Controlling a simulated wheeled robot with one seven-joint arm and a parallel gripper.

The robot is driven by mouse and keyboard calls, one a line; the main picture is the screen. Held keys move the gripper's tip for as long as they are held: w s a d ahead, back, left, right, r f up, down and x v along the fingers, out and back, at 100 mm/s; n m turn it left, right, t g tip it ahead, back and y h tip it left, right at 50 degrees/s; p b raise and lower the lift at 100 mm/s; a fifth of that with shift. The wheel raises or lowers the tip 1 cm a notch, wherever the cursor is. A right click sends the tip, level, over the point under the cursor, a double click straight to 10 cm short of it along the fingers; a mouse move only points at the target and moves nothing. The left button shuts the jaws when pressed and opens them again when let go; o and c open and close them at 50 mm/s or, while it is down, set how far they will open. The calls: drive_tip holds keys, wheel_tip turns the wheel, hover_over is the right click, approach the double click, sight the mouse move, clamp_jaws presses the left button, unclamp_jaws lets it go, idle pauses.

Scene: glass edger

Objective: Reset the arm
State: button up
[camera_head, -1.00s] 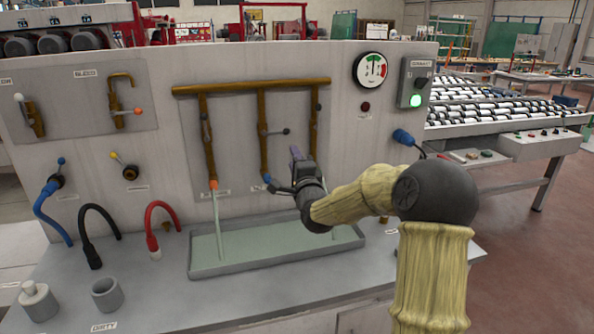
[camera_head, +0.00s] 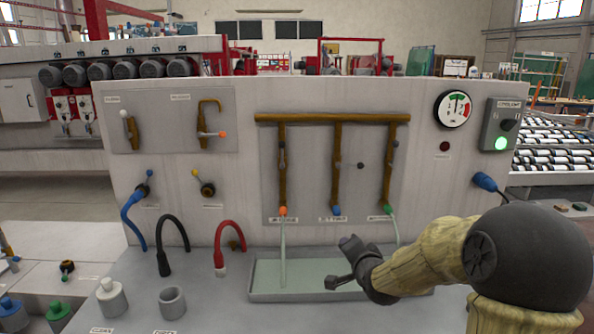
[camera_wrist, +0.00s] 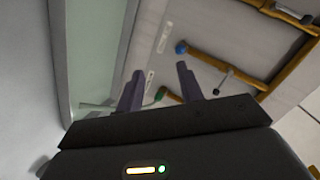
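My arm reaches in from the right, and my gripper (camera_head: 343,262) hangs in front of the shallow tray, below the pipe panel (camera_head: 310,190). In the wrist view its two purple fingers (camera_wrist: 160,72) stand apart with nothing held between them. The panel carries a brown pipe manifold (camera_head: 333,118) with three down-pipes, tipped orange (camera_head: 283,211), blue (camera_head: 337,210) and green (camera_head: 388,209). Pale streams run down from the orange and green tips; none shows under the blue tip. My arm hides part of the tray.
The grey tray (camera_head: 262,296) sits on the bench. Left of it are blue (camera_head: 131,212), black (camera_head: 163,228) and red (camera_head: 219,245) hoses, a grey cup (camera_head: 172,303) and a stoppered bottle (camera_head: 111,297). A gauge (camera_head: 453,109) and a green-lit switch box (camera_head: 501,126) are at upper right.

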drive_tip(key=s+f+n+g, duration=0.3)
drive_tip(key=s+f+g, duration=0.1)
drive_tip(key=s, duration=0.5)
drive_tip(key=s+f+n+g+h, duration=0.1)
drive_tip(key=s+f+n+g, duration=0.25)
drive_tip(key=s, duration=0.55)
drive_tip(key=s+f+n+g, duration=0.3)
drive_tip(key=s+f+n, duration=0.1)
drive_tip(key=s, duration=0.5)
drive_tip(key=w+p+v, duration=0.2)
drive_tip(key=p+v, duration=1)
drive_tip(key=shift+w+a+r+g, duration=0.25)
drive_tip(key=shift+r+g, duration=0.2)
drive_tip(key=shift+r, duration=0.1)
